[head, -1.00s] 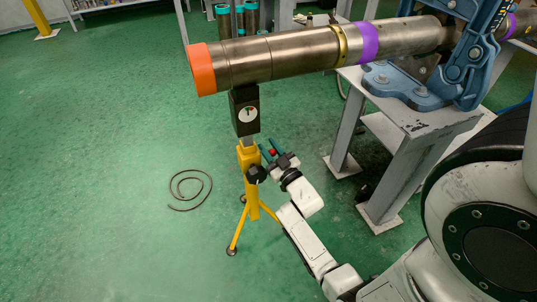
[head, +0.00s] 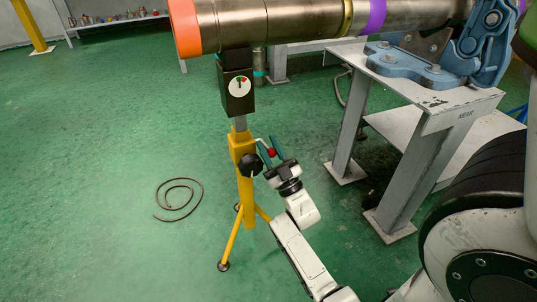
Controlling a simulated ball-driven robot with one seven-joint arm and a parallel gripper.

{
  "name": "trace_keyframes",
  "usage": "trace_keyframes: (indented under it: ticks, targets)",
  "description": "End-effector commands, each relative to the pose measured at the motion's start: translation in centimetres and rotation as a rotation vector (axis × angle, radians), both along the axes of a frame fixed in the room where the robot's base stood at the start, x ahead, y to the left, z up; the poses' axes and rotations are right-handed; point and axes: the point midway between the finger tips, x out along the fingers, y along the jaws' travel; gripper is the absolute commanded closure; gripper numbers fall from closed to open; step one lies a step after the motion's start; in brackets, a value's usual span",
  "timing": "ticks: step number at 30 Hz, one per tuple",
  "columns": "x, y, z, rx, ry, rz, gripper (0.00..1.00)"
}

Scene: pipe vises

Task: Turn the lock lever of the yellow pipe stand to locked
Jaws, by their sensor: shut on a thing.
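The yellow pipe stand (head: 243,165) stands upright on its tripod legs, with a black head under the long steel pipe (head: 275,20). A white dial (head: 239,86) with small green and red marks is on the head. A black knob (head: 250,165) sits on the yellow post. The lock lever, a thin light rod with a red knob (head: 271,153), sticks out to the right of the post. My gripper (head: 270,151) has teal fingers and comes from the lower right. It is shut on the lever at its red knob; the fingers partly hide it.
A grey steel table (head: 440,98) with a blue pipe vise (head: 485,45) stands to the right, near my arm. A dark coiled cable (head: 178,198) lies on the green floor to the left. The floor around it is clear.

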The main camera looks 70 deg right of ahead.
Motion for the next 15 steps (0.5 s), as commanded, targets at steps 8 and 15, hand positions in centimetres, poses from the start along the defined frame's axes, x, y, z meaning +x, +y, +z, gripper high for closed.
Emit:
trace_keyframes:
  ticks: [8,15]
  targets:
    - [-0.08,0.11,-0.42,-0.027,-0.023,0.001,1.0]
    - [-0.09,0.13,-0.37,-0.03,-0.025,0.001,1.0]
